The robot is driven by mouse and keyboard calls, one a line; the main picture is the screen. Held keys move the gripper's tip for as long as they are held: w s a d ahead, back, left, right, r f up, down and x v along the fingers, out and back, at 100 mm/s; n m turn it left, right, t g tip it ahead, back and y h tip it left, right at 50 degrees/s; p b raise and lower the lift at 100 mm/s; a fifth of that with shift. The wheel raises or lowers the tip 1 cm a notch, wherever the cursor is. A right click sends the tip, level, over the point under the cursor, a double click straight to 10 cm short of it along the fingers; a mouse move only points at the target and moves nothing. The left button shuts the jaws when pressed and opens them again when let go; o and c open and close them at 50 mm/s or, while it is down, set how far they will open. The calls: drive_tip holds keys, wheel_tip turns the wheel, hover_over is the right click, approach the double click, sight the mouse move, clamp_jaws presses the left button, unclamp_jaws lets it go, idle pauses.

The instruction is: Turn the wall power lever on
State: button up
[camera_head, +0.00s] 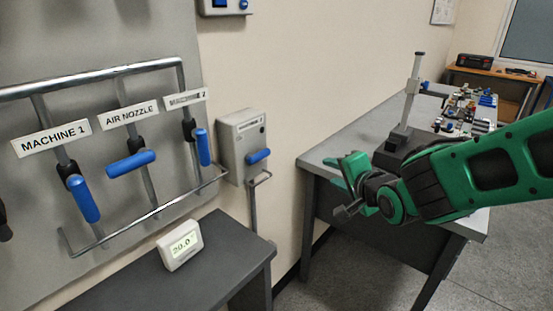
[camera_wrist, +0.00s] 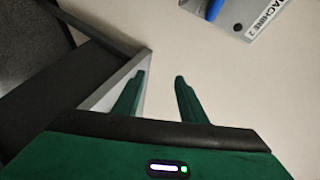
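A grey wall box (camera_head: 243,148) with a blue lever handle (camera_head: 258,156) is mounted on the wall, right of the labelled panel; it looks like the wall power lever. Its handle sticks out roughly level, a little toward the right. My gripper (camera_head: 340,165) is to the right of the box, apart from it, above the near end of the grey table. In the wrist view my gripper (camera_wrist: 160,78) has its two green fingers spread with nothing between them.
The grey table (camera_head: 325,160) stands right, with a height stand (camera_head: 411,90).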

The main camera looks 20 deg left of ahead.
sight(265, 156)
drive_tip(key=s+a+r+y, duration=0.2)
drive_tip(key=s+a+y, duration=0.25)
drive_tip(key=a, duration=0.75)
drive_tip(key=shift+h, duration=0.25)
drive_tip(key=x, duration=1)
drive_tip(key=shift+a+f, duration=0.2)
drive_tip(key=shift+f, duration=0.05)
drive_tip(key=shift+c, duration=0.7)
clamp_jaws()
